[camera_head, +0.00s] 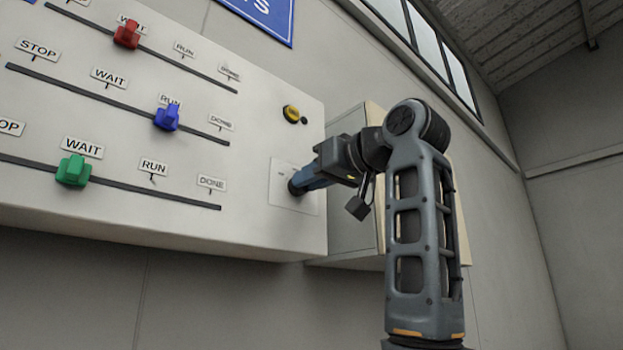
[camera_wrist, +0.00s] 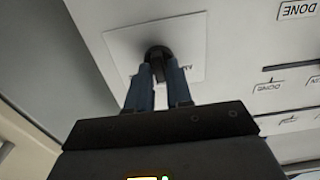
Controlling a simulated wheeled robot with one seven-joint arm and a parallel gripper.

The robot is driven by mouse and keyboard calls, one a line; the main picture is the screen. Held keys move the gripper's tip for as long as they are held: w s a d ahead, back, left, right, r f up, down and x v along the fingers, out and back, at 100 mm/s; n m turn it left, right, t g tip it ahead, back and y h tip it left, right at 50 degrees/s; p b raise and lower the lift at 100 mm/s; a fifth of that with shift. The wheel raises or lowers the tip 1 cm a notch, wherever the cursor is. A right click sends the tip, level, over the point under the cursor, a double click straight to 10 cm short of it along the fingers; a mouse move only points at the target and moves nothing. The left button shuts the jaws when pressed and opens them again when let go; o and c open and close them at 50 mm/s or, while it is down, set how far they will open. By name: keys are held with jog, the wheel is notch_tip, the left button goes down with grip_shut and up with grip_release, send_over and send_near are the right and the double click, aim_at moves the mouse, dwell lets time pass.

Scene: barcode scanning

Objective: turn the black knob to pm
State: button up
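The black knob (camera_wrist: 157,52) sits on a pale square plate (camera_wrist: 125,48) in the wrist view. The plate also shows in the head view at the right end of the panel (camera_head: 306,204), where the knob (camera_head: 293,188) is mostly covered by my gripper. My gripper (camera_wrist: 160,70) has its blue fingers on either side of the knob's ridge, closed on it. In the head view my gripper (camera_head: 299,183) reaches the plate from the right. A small dark label beside the knob is partly covered by a finger, so I cannot read it surely.
Left on the white panel (camera_head: 240,225) are a red slider (camera_head: 127,34), a blue slider (camera_head: 166,118) and a green slider (camera_head: 73,170) on labelled tracks. A yellow button (camera_head: 291,114) sits above the plate. A pale cabinet (camera_head: 347,225) stands close behind my arm.

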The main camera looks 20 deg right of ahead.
jog(key=o, duration=0.3)
jog(key=b+v, duration=0.2)
jog(key=v, duration=0.5)
jog(key=shift+s+b, duration=0.3)
jog(key=shift+s, duration=0.05)
jog(key=shift+d, duration=0.1)
